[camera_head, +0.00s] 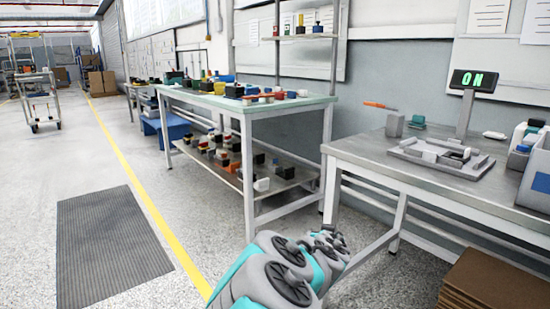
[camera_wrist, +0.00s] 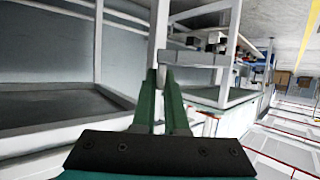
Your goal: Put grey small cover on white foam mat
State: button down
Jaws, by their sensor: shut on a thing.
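My gripper (camera_wrist: 160,75) shows in the wrist view, its two green fingers close together and shut on a small greyish thing at the tips. That thing is barely visible, and I cannot make out its shape. The gripper is in the air, apart from the tables. In the head view my arm reaches up from the bottom edge, and the fingers cannot be made out. I cannot pick out a white foam mat with certainty in either view.
The right workbench carries a grey fixture (camera_head: 408,153), a grey block (camera_head: 395,125), an "ON" display (camera_head: 474,80) and bins (camera_head: 537,185). A two-level table (camera_head: 232,108) with many small parts stands left of it. Brown cardboard (camera_head: 485,280) lies low at right. The floor at left is open.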

notch_tip(320, 180, down, 10)
jog(key=w+n+y, duration=0.1)
jog(key=n+y, duration=0.1)
jog(key=y, duration=0.1)
jog(key=shift+w+d+f+t, duration=0.15)
jog(key=shift+w+f+t, duration=0.1)
jog(key=shift+t, duration=0.05)
